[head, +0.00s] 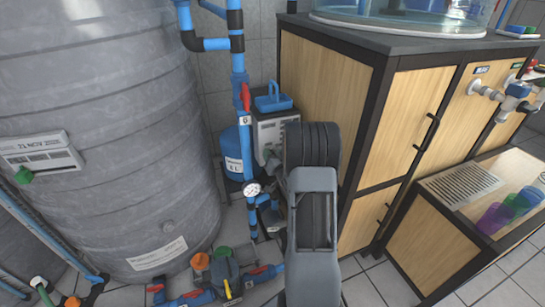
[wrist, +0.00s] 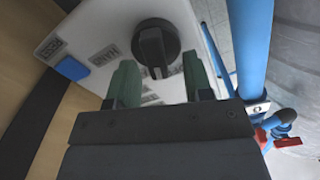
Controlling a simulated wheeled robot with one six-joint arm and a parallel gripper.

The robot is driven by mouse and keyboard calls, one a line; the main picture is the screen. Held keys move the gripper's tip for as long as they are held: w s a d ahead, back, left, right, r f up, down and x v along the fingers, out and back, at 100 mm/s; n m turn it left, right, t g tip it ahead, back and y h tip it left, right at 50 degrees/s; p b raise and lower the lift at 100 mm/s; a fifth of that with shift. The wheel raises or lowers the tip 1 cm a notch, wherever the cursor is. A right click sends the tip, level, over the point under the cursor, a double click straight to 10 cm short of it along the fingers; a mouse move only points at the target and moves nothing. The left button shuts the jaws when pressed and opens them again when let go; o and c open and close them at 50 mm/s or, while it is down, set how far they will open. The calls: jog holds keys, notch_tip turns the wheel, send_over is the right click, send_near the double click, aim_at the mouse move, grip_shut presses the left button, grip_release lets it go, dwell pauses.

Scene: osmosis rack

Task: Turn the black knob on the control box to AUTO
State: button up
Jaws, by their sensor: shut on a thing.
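The control box (wrist: 95,25) fills the upper middle of the wrist view as a tilted white panel. Its black knob (wrist: 152,42) is round with a raised bar pointing down in the picture. My gripper (wrist: 161,62) has its two green fingertips at either side of the knob's lower part and is shut on it.
A large grey tank (head: 110,120) stands at the left. A blue pipe (head: 238,55) runs beside the box, with a red valve handle (head: 246,96). The wooden cabinet (head: 325,85) is close at the right. Pipes and valves (head: 220,275) lie low in front.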

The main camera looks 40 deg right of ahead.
jog(key=m, duration=0.5)
jog(key=shift+s+d+f+m, duration=0.1)
jog(key=shift+d+f+m, duration=0.2)
jog(key=shift+d, duration=0.1)
jog(key=shift+m, duration=0.3)
jog(key=o, duration=0.9)
jog(key=shift+s, duration=0.1)
jog(key=p+v, duration=0.2)
jog(key=v, duration=1.1)
jog(key=shift+s, duration=0.35)
